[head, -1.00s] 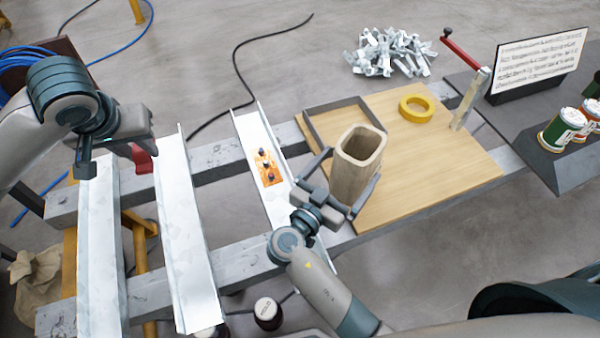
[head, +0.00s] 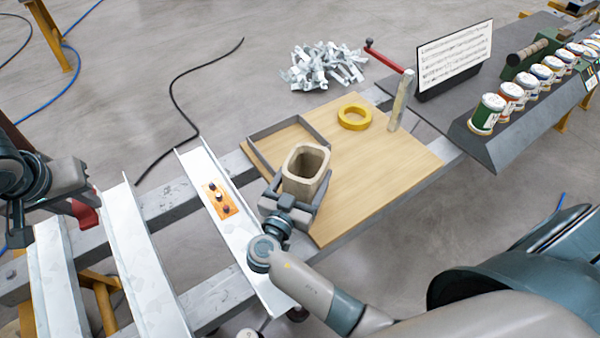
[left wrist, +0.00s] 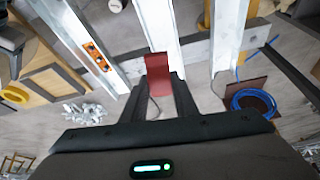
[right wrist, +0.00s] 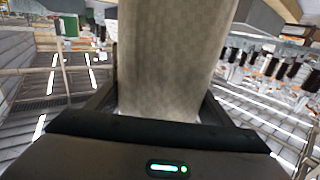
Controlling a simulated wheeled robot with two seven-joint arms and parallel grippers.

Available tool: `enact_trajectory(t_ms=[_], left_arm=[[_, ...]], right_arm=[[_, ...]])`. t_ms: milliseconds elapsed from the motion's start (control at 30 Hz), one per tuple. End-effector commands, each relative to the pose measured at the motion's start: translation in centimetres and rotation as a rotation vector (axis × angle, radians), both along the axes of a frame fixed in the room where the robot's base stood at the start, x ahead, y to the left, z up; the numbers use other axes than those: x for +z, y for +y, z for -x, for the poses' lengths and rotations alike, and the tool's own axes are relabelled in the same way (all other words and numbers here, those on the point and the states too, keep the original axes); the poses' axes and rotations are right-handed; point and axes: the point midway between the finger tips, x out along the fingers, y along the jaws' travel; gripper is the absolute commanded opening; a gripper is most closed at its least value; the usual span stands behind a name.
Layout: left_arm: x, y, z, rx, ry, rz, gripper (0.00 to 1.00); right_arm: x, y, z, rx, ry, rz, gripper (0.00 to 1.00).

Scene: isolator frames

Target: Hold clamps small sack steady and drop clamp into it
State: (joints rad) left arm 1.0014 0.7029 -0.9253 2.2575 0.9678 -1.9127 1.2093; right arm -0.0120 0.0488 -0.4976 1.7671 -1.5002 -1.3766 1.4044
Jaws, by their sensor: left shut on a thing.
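The small sack (head: 304,182), beige and open-topped, stands upright on the front of the wooden board. My right gripper (head: 292,200) has its fingers on either side of the sack, low down. In the right wrist view the sack (right wrist: 175,55) fills the space between the fingers; whether they press on it I cannot tell. My left gripper (head: 75,205) is at the far left, above the metal channels, shut on a red clamp (head: 86,217). The red clamp (left wrist: 157,78) sits between the left fingertips in the left wrist view. The sack's inside bottom is hidden.
A grey open frame (head: 290,133) lies behind the sack, with a yellow tape roll (head: 354,117) to its right. A pile of metal clamps (head: 325,65) lies on the floor beyond. White channels (head: 150,265) and an orange plate (head: 220,198) lie between my grippers. Cans (head: 487,114) stand at right.

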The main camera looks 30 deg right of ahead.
Motion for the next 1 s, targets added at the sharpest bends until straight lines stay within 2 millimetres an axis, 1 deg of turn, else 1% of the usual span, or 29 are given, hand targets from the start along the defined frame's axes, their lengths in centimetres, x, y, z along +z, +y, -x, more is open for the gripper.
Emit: enact_trajectory(t_ms=[167,267,367,467,567,667,700,767,800,967,1000], left_arm=[[0.0,-0.1,-0.1,-0.002,-0.001,0.000,0.00],[0.0,-0.7,-0.2,-0.011,-0.001,0.001,0.00],[0.0,-1.9,-0.6,-0.032,-0.002,0.002,0.00],[0.0,-3.9,-1.2,-0.067,-0.002,0.003,0.00],[0.0,-6.7,-1.8,-0.115,-0.003,0.002,0.00],[0.1,-10.1,-2.4,-0.175,-0.002,0.002,0.00],[0.1,-11.6,-2.7,-0.202,-0.002,0.002,0.00],[0.2,-14.0,-2.9,-0.242,-0.002,0.003,0.00],[0.3,-15.6,-3.1,-0.272,-0.003,0.002,0.00],[0.7,-22.1,-3.1,-0.384,-0.002,0.001,0.00],[0.9,-23.7,-3.1,-0.412,-0.002,0.000,0.00]], right_arm=[[0.0,0.0,0.0,0.000,0.000,0.000,0.51],[0.0,0.0,0.0,0.000,0.000,0.000,0.51],[0.0,0.0,0.0,0.000,0.000,0.000,0.51],[0.0,0.0,0.0,0.000,0.000,0.000,0.51],[0.0,0.0,0.0,0.000,0.000,0.000,0.51],[0.0,0.0,0.0,0.000,0.000,0.000,0.51],[0.0,0.0,0.0,0.000,0.000,0.000,0.51],[0.0,0.0,0.0,0.000,0.000,0.000,0.51],[0.0,0.0,0.0,0.000,0.000,0.000,0.51],[0.0,0.0,0.0,0.000,0.000,0.000,0.51],[0.0,0.0,0.0,0.000,0.000,0.000,0.51]])
